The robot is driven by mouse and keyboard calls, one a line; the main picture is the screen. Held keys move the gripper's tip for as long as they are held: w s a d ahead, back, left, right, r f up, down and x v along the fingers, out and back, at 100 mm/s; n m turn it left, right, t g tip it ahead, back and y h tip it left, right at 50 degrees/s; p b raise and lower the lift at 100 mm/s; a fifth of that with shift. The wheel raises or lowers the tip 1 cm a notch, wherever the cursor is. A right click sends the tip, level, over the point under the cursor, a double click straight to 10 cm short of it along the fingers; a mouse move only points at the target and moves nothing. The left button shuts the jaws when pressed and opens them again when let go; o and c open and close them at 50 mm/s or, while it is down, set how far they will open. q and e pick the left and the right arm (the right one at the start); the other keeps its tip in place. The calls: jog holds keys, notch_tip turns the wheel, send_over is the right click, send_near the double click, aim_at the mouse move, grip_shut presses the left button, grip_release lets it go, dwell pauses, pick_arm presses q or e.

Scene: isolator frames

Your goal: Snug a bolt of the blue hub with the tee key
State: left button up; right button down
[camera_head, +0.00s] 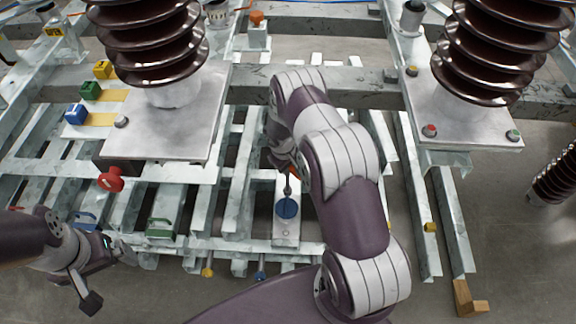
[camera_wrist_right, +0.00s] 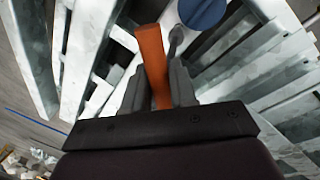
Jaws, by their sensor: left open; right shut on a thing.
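The blue hub (camera_head: 287,208) is a round blue disc on a pale metal plate below the middle of the head view. Its edge also shows at the top of the right wrist view (camera_wrist_right: 203,12). My right gripper (camera_wrist_right: 160,85) is shut on the tee key, whose orange handle (camera_wrist_right: 153,62) stands between the fingers. The key's grey shaft (camera_wrist_right: 176,42) reaches toward the hub; I cannot tell whether its tip touches a bolt. The bolts are too small to make out. My left gripper (camera_head: 108,278) is open and empty at lower left, away from the hub.
Galvanized rails surround the hub. Brown ribbed insulators (camera_head: 150,45) stand on plates at upper left and right. Blue, green and yellow blocks (camera_head: 90,91) sit at left.

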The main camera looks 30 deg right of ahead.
notch_tip(320, 180, up, 2)
jog(key=shift+r+n+p, duration=0.15)
jog(key=shift+n+p, duration=0.25)
jog(key=shift+n, duration=0.6)
jog(key=shift+n+t, duration=0.3)
jog(key=shift+n, duration=0.1)
pick_arm(q)
jog(key=shift+f+b, duration=0.65)
jog(key=shift+b, duration=1)
pick_arm(e)
jog(key=shift+a+x, duration=0.2)
jog(key=shift+x, duration=0.8)
jog(key=shift+a+x, duration=0.15)
jog(key=shift+x, duration=0.8)
pick_arm(q)
jog(key=shift+f, duration=0.2)
pick_arm(e)
jog(key=shift+s+f, duration=0.2)
jog(key=shift+f, duration=0.1)
pick_arm(q)
jog(key=shift+f+b, duration=0.25)
jog(key=shift+b, duration=0.25)
pick_arm(e)
jog(key=shift+f, duration=0.3)
pick_arm(q)
jog(key=shift+f+b, duration=0.45)
jog(key=shift+f, duration=0.05)
pick_arm(e)
jog(key=shift+f, duration=0.6)
